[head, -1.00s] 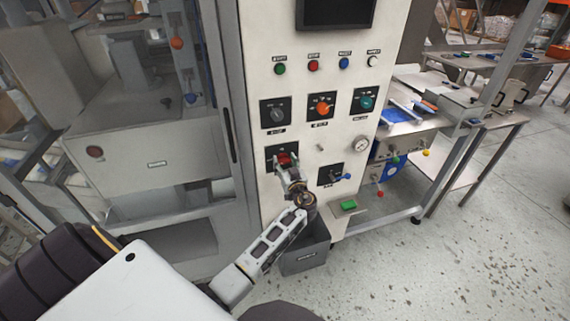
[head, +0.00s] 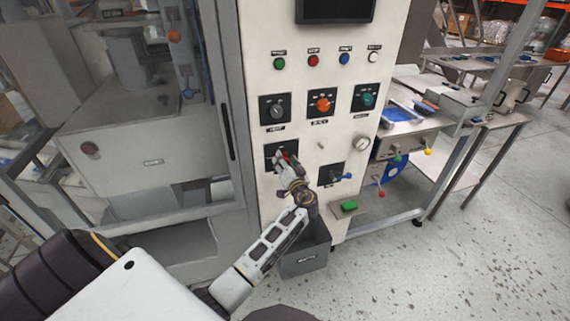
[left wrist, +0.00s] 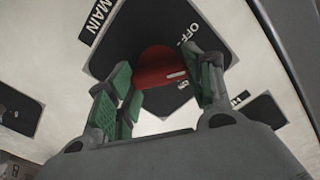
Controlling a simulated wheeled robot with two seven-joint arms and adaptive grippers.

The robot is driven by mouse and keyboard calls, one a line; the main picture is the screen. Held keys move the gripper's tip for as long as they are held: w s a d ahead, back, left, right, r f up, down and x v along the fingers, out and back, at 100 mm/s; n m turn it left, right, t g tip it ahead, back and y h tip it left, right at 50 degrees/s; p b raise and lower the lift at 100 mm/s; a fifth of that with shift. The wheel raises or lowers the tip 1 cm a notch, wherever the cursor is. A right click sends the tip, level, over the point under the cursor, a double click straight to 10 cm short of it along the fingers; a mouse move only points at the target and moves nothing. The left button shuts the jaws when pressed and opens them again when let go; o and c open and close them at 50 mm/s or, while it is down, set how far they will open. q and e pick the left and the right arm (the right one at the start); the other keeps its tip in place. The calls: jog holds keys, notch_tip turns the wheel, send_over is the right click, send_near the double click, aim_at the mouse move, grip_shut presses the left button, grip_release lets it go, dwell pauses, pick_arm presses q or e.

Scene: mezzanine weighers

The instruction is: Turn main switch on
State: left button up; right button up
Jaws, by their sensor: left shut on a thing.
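The main switch is a red knob (left wrist: 160,66) on a black square plate (head: 271,151), low on the left of the cream panel. In the left wrist view, "MAIN" and "OFF" are printed beside it. My left gripper (head: 287,163) reaches it from below and in front. Its green-padded fingers (left wrist: 163,88) are shut on the red knob, one on each side. The gripper looks rolled relative to the panel. In the head view the fingers hide part of the knob. My right gripper is not in view.
Above are an orange knob (head: 323,104), a grey knob (head: 277,111) and a teal knob (head: 368,100). A blue-tipped lever (head: 346,176) sits close right of my gripper. A grey bin (head: 305,262) stands below. A glazed cabinet (head: 150,120) fills the left.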

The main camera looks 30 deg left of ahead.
pick_arm(q)
jog(key=shift+d+f+m+p, duration=0.15)
jog(key=shift+m+p, duration=0.4)
jog(key=shift+m, duration=2.4)
jog(key=shift+a+f+m+p, duration=0.1)
jog(key=shift+m+p, duration=0.45)
jog(key=shift+m, duration=2.4)
jog(key=o, duration=1)
jog(key=shift+w+d, duration=0.1)
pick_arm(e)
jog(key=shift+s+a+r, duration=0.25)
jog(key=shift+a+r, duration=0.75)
pick_arm(q)
jog(key=shift+v, duration=6)
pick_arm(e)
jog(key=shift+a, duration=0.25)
